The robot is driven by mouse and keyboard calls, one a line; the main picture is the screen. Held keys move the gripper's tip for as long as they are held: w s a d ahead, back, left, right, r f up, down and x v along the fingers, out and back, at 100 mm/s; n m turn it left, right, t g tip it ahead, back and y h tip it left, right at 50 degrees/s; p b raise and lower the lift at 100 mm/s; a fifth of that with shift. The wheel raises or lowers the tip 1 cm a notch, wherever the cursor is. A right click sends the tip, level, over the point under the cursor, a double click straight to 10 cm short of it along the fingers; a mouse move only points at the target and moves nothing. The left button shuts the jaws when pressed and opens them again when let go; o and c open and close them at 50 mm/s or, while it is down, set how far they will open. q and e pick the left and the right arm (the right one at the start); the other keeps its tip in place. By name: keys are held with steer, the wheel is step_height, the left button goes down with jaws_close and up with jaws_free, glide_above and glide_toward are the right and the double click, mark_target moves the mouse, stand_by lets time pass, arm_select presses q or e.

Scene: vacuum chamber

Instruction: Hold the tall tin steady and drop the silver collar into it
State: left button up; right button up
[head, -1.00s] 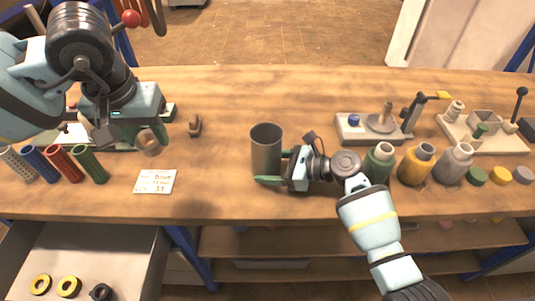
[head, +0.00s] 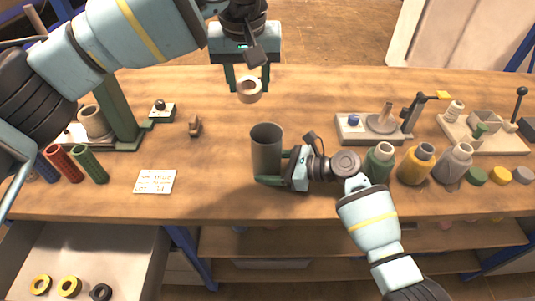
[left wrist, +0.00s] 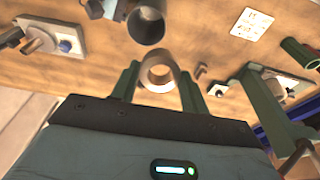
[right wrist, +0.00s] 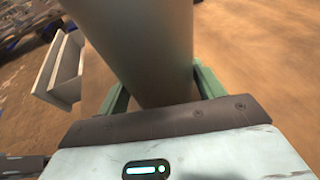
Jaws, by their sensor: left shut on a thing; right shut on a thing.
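The tall grey tin (head: 266,155) stands upright on the bench with its open mouth up. My right gripper (head: 268,170) is shut around the tin low on its body, from the right. In the right wrist view the tin (right wrist: 145,50) fills the space between the green fingers. My left gripper (head: 249,84) is shut on the silver collar (head: 249,97), holding it in the air, up and slightly left of the tin's mouth in the head view. In the left wrist view the collar (left wrist: 159,76) sits between the fingertips, with the tin (left wrist: 147,24) apart beyond it.
Green, yellow and grey bottles (head: 417,164) stand right of my right gripper. A green press stand (head: 112,115) is at the left, near coloured tubes (head: 88,164). A white card (head: 155,181) lies left of the tin. A small brown piece (head: 195,127) stands behind it.

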arm_select(q)
steer(key=shift+w+d+r, duration=0.15)
steer(key=shift+d+r, duration=0.1)
steer(key=shift+d, duration=0.45)
steer(key=s+x, duration=0.1)
steer(key=x, duration=0.5)
steer(key=shift+s, duration=0.15)
steer(key=shift+f, duration=0.1)
steer(key=o, duration=1.2)
steer(key=v, duration=1.2)
